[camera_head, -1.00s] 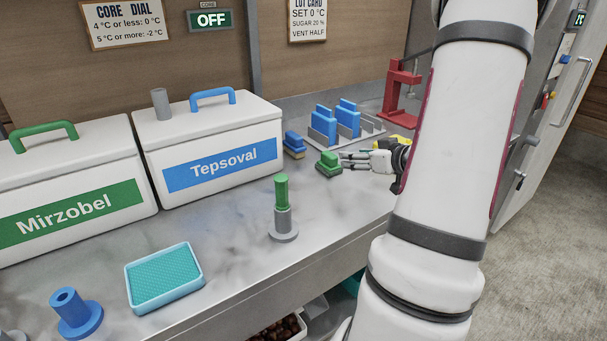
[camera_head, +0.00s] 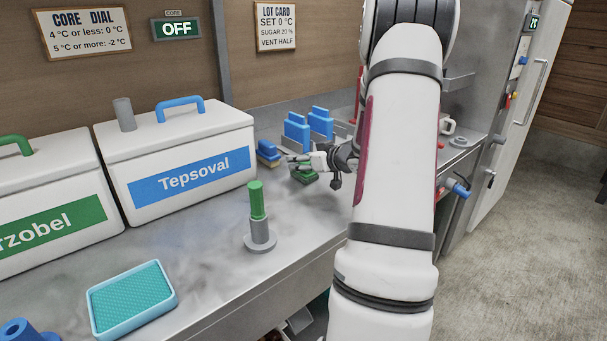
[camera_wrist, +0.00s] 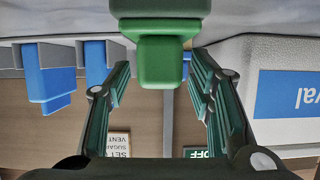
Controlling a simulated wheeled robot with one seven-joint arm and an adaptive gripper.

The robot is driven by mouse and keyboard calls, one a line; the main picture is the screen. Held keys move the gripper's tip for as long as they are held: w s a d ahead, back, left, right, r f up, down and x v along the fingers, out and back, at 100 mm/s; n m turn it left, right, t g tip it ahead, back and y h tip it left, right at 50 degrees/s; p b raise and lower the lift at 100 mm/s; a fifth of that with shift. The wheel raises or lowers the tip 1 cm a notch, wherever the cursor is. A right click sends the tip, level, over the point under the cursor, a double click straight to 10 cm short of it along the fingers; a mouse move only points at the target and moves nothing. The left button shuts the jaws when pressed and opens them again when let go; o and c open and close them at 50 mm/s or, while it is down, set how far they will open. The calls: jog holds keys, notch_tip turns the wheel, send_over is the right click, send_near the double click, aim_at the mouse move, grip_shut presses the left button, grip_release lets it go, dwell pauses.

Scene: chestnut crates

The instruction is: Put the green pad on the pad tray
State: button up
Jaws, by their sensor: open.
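The green pad (camera_head: 304,177) is a small block with a raised grip. It sits on the steel counter beside a blue pad (camera_head: 268,153). My gripper (camera_head: 298,162) is open just above and at the green pad, partly covering it. In the wrist view, the green pad (camera_wrist: 160,62) is at the top centre, its narrower part between the open fingertips (camera_wrist: 160,70), with gaps on both sides. A shallow tray with a light blue rim and teal textured floor (camera_head: 132,318), likely the pad tray, lies empty at the front left.
White bins labelled Tepsoval (camera_head: 181,127) and Mirzobel, its label partly cut off (camera_head: 38,205), stand along the back left. A green-topped grey post (camera_head: 259,225) stands between tray and gripper. Blue upright pieces (camera_head: 309,127) are behind my gripper. A blue spool (camera_head: 22,331) is at the lower left.

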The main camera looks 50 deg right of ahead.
jog(key=shift+w, duration=0.2)
grip_shut()
